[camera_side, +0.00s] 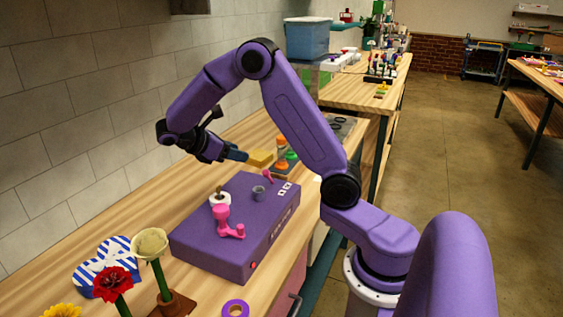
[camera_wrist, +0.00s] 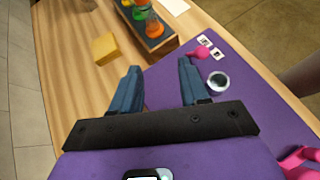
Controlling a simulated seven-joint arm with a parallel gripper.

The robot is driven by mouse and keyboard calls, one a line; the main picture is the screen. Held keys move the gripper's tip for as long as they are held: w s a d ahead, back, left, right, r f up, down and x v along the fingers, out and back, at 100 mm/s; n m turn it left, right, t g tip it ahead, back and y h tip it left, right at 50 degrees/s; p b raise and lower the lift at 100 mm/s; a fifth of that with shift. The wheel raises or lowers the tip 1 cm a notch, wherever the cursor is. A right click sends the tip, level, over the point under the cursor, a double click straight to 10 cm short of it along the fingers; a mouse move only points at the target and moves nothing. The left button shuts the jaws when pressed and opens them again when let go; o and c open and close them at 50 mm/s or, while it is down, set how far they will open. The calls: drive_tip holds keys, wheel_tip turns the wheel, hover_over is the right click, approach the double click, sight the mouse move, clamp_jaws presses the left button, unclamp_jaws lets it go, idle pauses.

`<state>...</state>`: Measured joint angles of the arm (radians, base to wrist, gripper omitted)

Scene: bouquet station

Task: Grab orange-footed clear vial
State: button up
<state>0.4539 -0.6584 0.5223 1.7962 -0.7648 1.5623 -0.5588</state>
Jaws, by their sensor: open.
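A small dark rack (camera_side: 287,173) holds several vials with orange and green parts, and it also shows at the top of the wrist view (camera_wrist: 166,45). The vial with orange nearest my gripper in the wrist view (camera_wrist: 154,28) looks like the orange-footed clear vial; its clear part is hard to make out. A vial with green (camera_wrist: 140,13) stands beyond it. My gripper (camera_side: 238,155) is open and empty, above the bench and left of the rack in the side view. In the wrist view its two blue fingers (camera_wrist: 158,68) point toward the rack, apart from it.
A yellow block (camera_side: 260,158) lies on the bench beside the rack. A purple box (camera_side: 222,250) carries a grey cup (camera_side: 258,192), a white ring and pink pieces. Flowers (camera_side: 112,283) and a striped heart-shaped box (camera_side: 93,272) stand at the near left. Bare wood lies around the yellow block.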

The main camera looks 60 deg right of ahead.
drive_tip(key=g+h, duration=0.1)
drive_tip(key=g, duration=0.1)
approach(282, 154)
drive_tip(key=x, duration=0.4)
drive_tip(key=r+x, duration=0.1)
drive_tip(key=x, duration=0.3)
drive_tip(key=d+x, duration=0.1)
drive_tip(key=x, duration=0.3)
drive_tip(key=shift+w+d+r, duration=0.1)
drive_tip(key=shift+w+r, duration=0.1)
drive_tip(key=shift+w, duration=0.2)
clamp_jaws()
